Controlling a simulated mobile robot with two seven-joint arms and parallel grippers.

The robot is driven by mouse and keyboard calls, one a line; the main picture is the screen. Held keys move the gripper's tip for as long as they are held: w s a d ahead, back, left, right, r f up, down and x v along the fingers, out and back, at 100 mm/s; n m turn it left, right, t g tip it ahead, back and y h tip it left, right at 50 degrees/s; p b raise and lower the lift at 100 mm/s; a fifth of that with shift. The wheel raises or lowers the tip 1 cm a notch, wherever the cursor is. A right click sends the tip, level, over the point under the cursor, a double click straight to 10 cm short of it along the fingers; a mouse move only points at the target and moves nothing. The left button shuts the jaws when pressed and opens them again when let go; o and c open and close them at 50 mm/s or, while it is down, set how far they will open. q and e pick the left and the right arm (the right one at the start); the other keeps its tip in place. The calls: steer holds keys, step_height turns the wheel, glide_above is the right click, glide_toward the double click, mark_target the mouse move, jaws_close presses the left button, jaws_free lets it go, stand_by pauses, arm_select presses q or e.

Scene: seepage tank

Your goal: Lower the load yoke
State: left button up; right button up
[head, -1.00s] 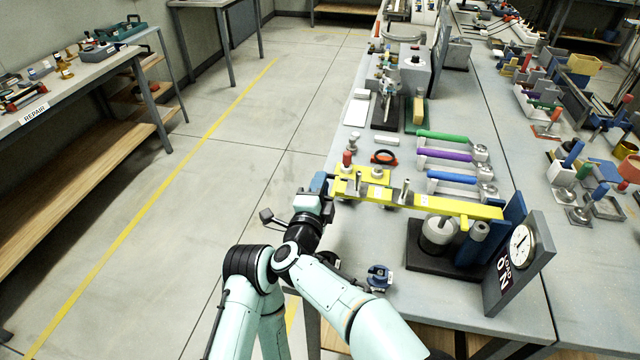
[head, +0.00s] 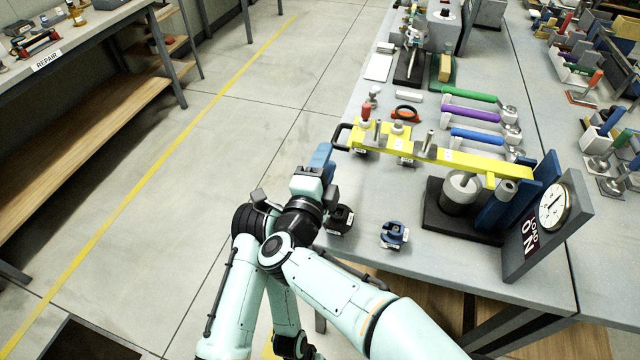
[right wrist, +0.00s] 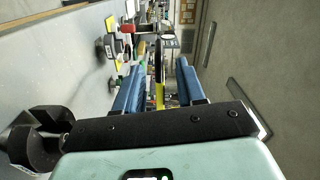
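The load yoke (head: 462,158) is a long yellow bar with a black loop handle (head: 341,137) at its left end. It spans above a grey cylinder (head: 461,192) on a black base, beside a dial gauge (head: 553,207) marked LOAD ON. My right gripper (head: 321,158) has blue fingers and is just short of the handle, at the bench's left edge. In the right wrist view its fingers (right wrist: 160,78) are apart, with the yellow yoke (right wrist: 160,96) seen end-on beyond the gap. I see no contact with the handle. My left gripper is not in view.
Green, purple and blue handled bars (head: 476,115) lie behind the yoke. A small blue block (head: 393,235) and a dark block (head: 341,219) sit near the front edge. The floor left of the bench is clear.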

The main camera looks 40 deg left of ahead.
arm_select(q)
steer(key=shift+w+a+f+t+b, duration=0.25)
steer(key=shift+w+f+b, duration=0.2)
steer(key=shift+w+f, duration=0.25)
arm_select(e)
steer(key=shift+v, duration=2.2)
